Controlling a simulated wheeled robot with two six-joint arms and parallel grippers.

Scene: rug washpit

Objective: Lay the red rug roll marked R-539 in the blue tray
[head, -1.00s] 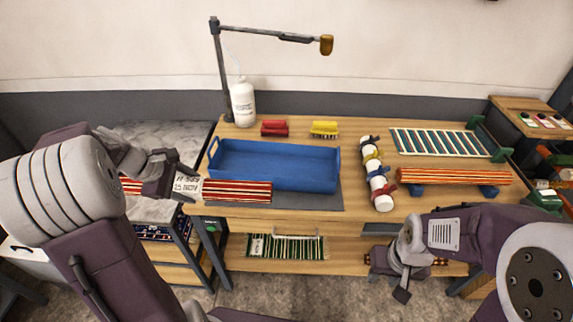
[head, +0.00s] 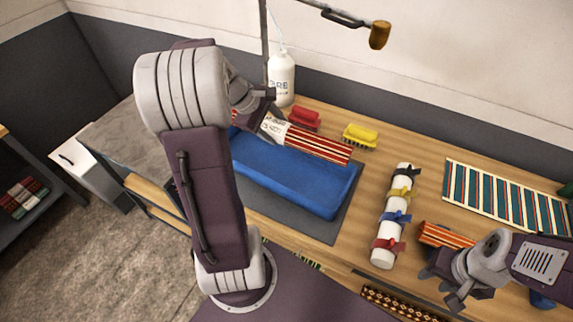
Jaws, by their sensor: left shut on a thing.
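My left gripper (head: 262,110) is shut on the red striped rug roll (head: 318,146), near the roll's left end. A white label (head: 273,127) shows on the roll beside the jaws; its marking is too small to read surely. The roll appears over the back part of the blue tray (head: 320,203), lying roughly along its length and hiding some of its far rim. I cannot tell how high it is above the tray. The visible part of the tray looks empty. My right gripper (head: 440,287) is open and empty at the bench's front right.
A red brush (head: 305,117), a yellow brush (head: 361,135) and a white bottle (head: 282,78) stand behind the tray. A white roll with coloured straps (head: 394,215) lies to its right. An orange-red roll (head: 446,235) and a striped green rug (head: 505,195) lie further right.

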